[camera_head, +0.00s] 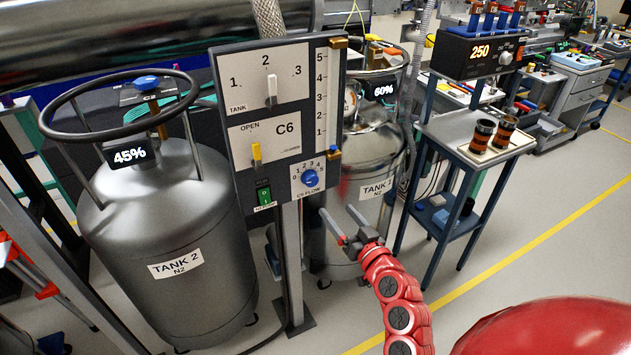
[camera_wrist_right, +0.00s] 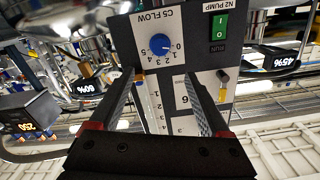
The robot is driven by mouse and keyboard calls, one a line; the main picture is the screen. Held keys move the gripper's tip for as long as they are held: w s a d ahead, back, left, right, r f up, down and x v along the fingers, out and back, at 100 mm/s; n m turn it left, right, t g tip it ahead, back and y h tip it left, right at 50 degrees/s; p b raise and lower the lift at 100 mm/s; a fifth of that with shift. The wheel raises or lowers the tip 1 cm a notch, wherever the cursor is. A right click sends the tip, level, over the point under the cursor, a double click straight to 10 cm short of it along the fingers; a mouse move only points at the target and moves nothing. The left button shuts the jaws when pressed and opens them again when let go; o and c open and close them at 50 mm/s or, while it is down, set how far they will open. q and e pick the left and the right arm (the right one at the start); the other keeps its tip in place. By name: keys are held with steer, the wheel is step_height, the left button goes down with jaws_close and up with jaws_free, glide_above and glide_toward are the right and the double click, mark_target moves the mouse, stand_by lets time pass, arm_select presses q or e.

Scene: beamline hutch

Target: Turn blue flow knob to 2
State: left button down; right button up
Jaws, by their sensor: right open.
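The blue flow knob (camera_head: 311,178) sits low on the right of a grey control panel (camera_head: 223,75), on a white plate with a 0 to 5 scale. In the right wrist view the knob (camera_wrist_right: 159,44) appears upside down, above the gap between my fingers. Its pointer is too small to read surely. My right gripper (camera_head: 341,214) is open and empty, below and right of the knob, apart from it. In the right wrist view its two fingers (camera_wrist_right: 164,78) reach toward the panel. My left gripper is not in view.
The panel also carries a white tank selector (camera_head: 271,88), a yellow lever (camera_head: 257,154) and a green pump switch (camera_head: 264,196). Tank 2 (camera_head: 175,225) stands left; another tank (camera_head: 370,160) stands behind. A blue cart (camera_head: 445,150) is to the right.

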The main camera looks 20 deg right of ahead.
mark_target(313, 181)
steer(key=w+p, duration=0.1)
steer(key=w, duration=0.7)
steer(key=w+p, duration=0.1)
steer(key=w, duration=0.4)
steer(key=shift+w+a+p, duration=0.1)
steer(key=shift+a+p, duration=0.15)
steer(key=shift+p, duration=0.1)
jaws_close()
